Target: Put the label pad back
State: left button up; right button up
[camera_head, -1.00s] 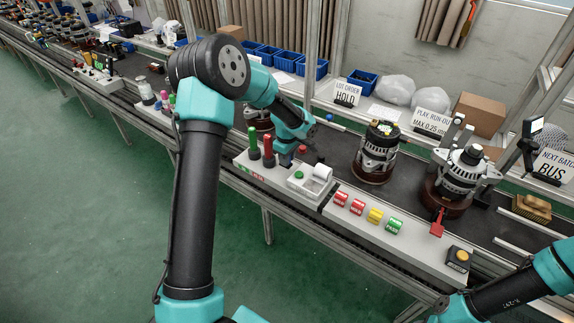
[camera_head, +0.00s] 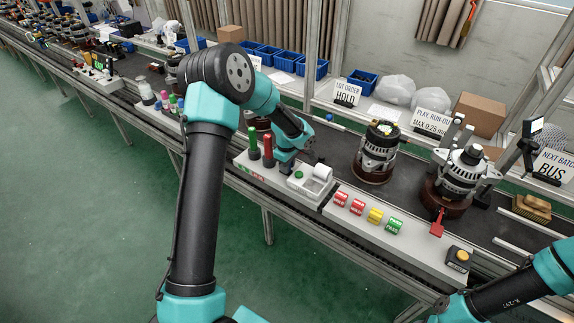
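Label pads stand in a row on the light front ledge (camera_head: 422,258): two red pads (camera_head: 341,200) (camera_head: 357,207), a yellow one (camera_head: 375,215) and a green one (camera_head: 394,225). I cannot tell which pad the task means. My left gripper (camera_head: 287,165) points down at the station left of them, behind a small tray with a white roll (camera_head: 322,172). A blue piece shows at its tip; its fingers are too small and hidden to tell open from shut. My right arm enters at the bottom right; its gripper is out of view.
A green marker (camera_head: 253,143) and a red marker (camera_head: 267,149) stand upright left of my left gripper. An alternator (camera_head: 377,153) stands on the dark belt, another (camera_head: 462,175) in a fixture farther right. A yellow button box (camera_head: 458,259) sits at the ledge's right end.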

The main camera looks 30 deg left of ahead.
pick_arm(q)
jog(key=o, duration=0.5)
jog(key=shift+r, duration=0.15)
notch_tip(320, 180, up, 12)
dwell(0.5)
dwell(0.3)
